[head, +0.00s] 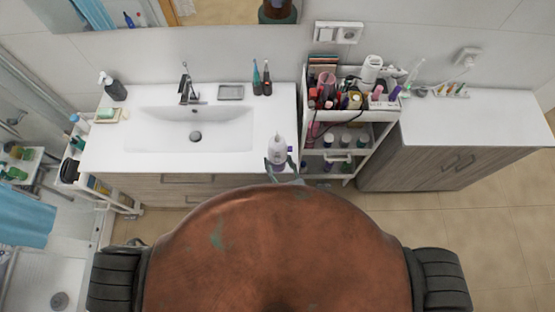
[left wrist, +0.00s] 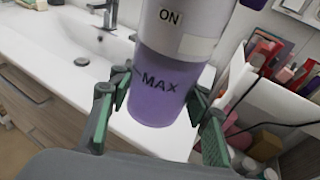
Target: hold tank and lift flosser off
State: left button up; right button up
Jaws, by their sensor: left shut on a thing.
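The flosser (head: 278,146) is white above with a translucent purple tank (left wrist: 162,85) below. It stands upright at the front edge of the sink counter in the head view. In the left wrist view its white body (left wrist: 185,20) reads ON and the tank reads MAX. My left gripper (head: 279,167) is shut on the tank, its green-padded fingers on either side; it also fills the lower left wrist view (left wrist: 163,108). White body and tank are joined as far as I can see. The flosser's top is outside the wrist view. My right gripper is not in view.
The white counter (head: 260,115) has a sink, faucet (head: 187,85), soap dispenser (head: 112,86), and two toothbrushes (head: 262,78) at the back. A crowded cosmetics cart (head: 345,115) stands close on the right, beside a grey cabinet (head: 470,120). A purple item (head: 290,150) shows beside the flosser.

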pick_arm(q)
jog(key=shift+w+f+b, duration=1.6)
jog(key=shift+w+f, duration=0.65)
jog(key=shift+w, duration=0.3)
jog(key=shift+w+f+b, duration=1.6)
jog(key=shift+w+f, duration=0.65)
jog(key=shift+w, duration=0.25)
jog(key=shift+w+f+b, duration=1.55)
jog(key=shift+w+f, duration=0.15)
jog(key=shift+w, duration=0.3)
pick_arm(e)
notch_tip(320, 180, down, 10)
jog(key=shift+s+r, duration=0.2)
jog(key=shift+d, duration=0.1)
pick_arm(q)
jog(key=shift+f, duration=0.25)
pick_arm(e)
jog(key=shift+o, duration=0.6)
